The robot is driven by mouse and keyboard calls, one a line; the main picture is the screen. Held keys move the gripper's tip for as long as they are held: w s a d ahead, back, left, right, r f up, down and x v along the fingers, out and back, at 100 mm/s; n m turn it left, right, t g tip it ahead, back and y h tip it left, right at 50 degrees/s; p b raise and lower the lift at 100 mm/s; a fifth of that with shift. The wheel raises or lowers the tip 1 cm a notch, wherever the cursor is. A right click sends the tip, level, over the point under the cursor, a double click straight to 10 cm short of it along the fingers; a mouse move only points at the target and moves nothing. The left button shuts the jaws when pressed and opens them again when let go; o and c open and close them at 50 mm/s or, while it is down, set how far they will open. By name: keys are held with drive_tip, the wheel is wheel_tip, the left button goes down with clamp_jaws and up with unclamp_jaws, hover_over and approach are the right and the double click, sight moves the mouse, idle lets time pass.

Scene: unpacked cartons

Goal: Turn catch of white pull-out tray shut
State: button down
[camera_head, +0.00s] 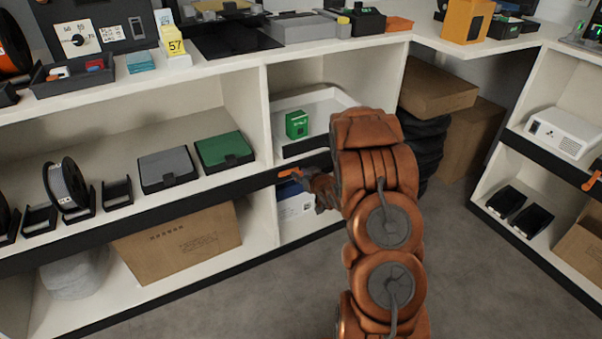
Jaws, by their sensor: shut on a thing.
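The white pull-out tray (345,99) sits in the middle shelf compartment, with a small green box (296,124) standing in it. An orange catch (288,173) shows on the black strip below the tray, lying roughly level. My gripper (303,181) is at the catch, shut on it, reaching in from the right. My arm hides the right part of the tray front and of the strip. The fingertips are small and partly hidden, so the exact grip is unclear.
A black and a green case (224,150) lie on the shelf to the left. Below are a cardboard box (178,243) and a white-and-blue box (295,203). Another orange catch (594,175) is on the right-hand unit. The grey floor (470,270) between the units is clear.

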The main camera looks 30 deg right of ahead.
drive_tip(key=r+m+p, duration=0.1)
drive_tip(key=p, duration=0.2)
drive_tip(key=shift+d+y+p, duration=0.15)
drive_tip(key=shift+y+p, duration=0.25)
drive_tip(key=m+y+p, duration=0.1)
drive_tip(key=p, duration=0.3)
drive_tip(key=shift+f+p, duration=0.15)
drive_tip(key=shift+p, duration=0.25)
drive_tip(key=m+y+p, duration=0.1)
drive_tip(key=m+p, duration=0.1)
drive_tip(key=p, duration=0.1)
drive_tip(key=shift+d+f+p, duration=0.15)
drive_tip(key=shift+f+p, duration=0.05)
drive_tip(key=shift+p, duration=0.1)
drive_tip(key=m+y+p, duration=0.1)
drive_tip(key=m+t+y, duration=0.1)
drive_tip(key=m, duration=0.1)
drive_tip(key=shift+d+f+t+p, duration=0.1)
drive_tip(key=shift+f+t+p, duration=0.2)
drive_tip(key=shift+p, duration=0.05)
drive_tip(key=shift+f+m+t+y+b, duration=0.15)
drive_tip(key=shift+m+t+y+b, duration=0.4)
drive_tip(key=shift+m, duration=0.9)
drive_tip(key=shift+f+m+t+y+b, duration=0.15)
drive_tip(key=shift+m+t+b, duration=0.2)
drive_tip(key=shift+m+b, duration=0.8)
drive_tip(key=shift+r+m, duration=0.15)
drive_tip(key=shift+m, duration=0.35)
